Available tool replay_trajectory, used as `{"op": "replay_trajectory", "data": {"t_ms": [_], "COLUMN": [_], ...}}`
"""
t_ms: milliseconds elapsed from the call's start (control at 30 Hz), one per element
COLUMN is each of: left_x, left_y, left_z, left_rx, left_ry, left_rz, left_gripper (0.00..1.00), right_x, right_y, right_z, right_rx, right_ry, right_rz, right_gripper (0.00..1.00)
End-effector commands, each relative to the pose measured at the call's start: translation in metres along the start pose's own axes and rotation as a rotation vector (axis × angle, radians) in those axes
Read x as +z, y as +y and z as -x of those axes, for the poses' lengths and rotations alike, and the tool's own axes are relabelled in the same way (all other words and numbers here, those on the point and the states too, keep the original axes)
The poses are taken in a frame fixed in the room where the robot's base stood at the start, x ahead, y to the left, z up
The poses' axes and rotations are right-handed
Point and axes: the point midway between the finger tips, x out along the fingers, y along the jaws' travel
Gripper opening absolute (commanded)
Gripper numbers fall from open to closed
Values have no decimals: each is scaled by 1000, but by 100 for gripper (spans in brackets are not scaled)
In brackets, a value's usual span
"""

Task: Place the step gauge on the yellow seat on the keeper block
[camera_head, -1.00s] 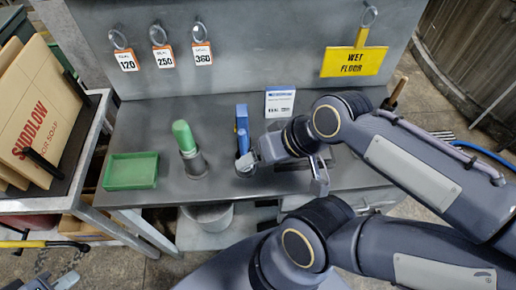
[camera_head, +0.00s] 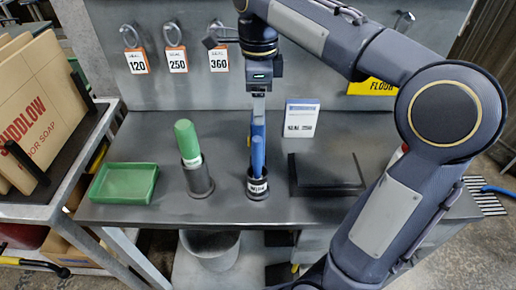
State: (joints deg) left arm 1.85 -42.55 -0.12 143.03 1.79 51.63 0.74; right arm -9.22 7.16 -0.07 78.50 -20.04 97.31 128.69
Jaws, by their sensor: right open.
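My right gripper (camera_head: 258,93) points down above the bench, over a blue-handled tool (camera_head: 258,155) standing in a dark cup with a white label (camera_head: 258,186). Its jaws are open, seen nearly edge-on, and nothing shows held in them. I cannot tell whether they touch the blue tool's top. A green-handled tool (camera_head: 187,140) stands in a grey cup (camera_head: 199,180) to the left. I cannot pick out the step gauge, the keeper block or its yellow seat with certainty. My left gripper is out of view.
A green tray (camera_head: 124,197) lies at the bench's left. A dark angular frame (camera_head: 326,190) lies right of the cups, with a blue-white card (camera_head: 300,118) behind. Tagged rings (camera_head: 175,58) hang on the back panel. My right arm covers the bench's right side.

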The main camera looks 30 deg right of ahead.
Motion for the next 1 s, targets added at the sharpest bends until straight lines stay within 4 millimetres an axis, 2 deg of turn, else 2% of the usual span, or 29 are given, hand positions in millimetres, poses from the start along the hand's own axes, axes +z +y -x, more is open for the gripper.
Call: {"op": "replay_trajectory", "data": {"t_ms": [500,800,1000], "left_x": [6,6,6], "left_y": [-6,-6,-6], "left_z": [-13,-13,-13], "left_rx": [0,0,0], "left_ry": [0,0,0], "left_rz": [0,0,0], "left_gripper": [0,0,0], "right_x": [2,2,2], "right_y": [3,3,3], "right_z": [-68,-72,-71], "right_rx": [1,0,0], "right_ry": [-1,-2,-3], "right_rz": [0,1,1], "right_gripper": [69,69,43]}}
